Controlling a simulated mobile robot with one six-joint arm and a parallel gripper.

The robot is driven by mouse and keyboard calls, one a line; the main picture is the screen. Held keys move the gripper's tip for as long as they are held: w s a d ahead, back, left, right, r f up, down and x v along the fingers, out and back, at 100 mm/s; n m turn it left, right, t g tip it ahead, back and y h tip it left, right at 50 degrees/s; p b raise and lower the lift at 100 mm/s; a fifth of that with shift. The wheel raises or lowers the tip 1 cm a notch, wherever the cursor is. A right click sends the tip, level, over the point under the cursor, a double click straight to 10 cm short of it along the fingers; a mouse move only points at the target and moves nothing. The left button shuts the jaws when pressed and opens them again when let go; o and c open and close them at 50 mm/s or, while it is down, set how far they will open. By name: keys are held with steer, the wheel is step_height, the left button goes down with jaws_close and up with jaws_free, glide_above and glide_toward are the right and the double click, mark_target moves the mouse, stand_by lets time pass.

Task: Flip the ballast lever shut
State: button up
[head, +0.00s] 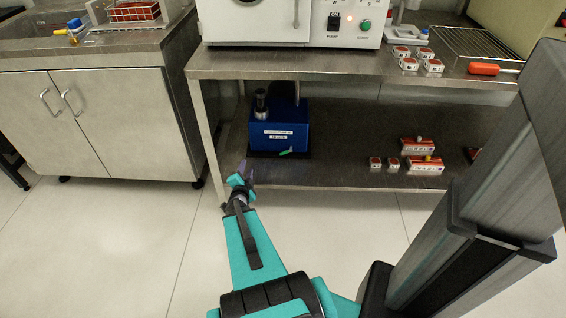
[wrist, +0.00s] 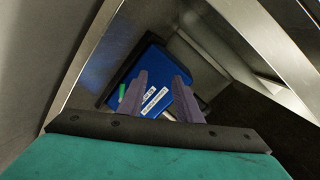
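The blue pump (head: 279,133) sits on the lower shelf, with white labels on its front. The ballast lever is a small green piece (head: 286,152) low on the pump's front. In the wrist view the pump (wrist: 152,72) lies beyond my fingers, and the green lever (wrist: 122,91) shows just left of the left finger. My gripper (head: 243,170) is in front of the shelf, left of and short of the pump, touching nothing that I can see. In the wrist view its two fingers (wrist: 160,77) stand apart with nothing held between them.
The steel bench (head: 300,63) overhangs the lower shelf (head: 330,173), and its left front leg (head: 208,140) stands close to my gripper. Red-and-white boxes (head: 425,165) sit right on the shelf. A white machine (head: 290,22) stands on top.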

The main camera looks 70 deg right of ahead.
mark_target(284, 153)
steer(key=s+d+f+g+b, duration=0.1)
steer(key=s+d, duration=0.1)
steer(key=s, duration=0.1)
steer(key=s+d+f+m+g+b, duration=0.1)
steer(key=s+d, duration=0.2)
steer(key=s, duration=0.1)
steer(key=s+d+f+m+h+b, duration=0.1)
steer(key=s+d+b, duration=0.1)
steer(key=s, duration=0.1)
steer(key=shift+s+d+f+g, duration=0.15)
steer(key=shift+s+f+g, duration=0.15)
steer(key=shift+f+g, duration=0.1)
steer(key=shift+b+x, duration=1.45)
steer(key=shift+x, duration=5.4)
steer(key=shift+w, duration=0.1)
jaws_close()
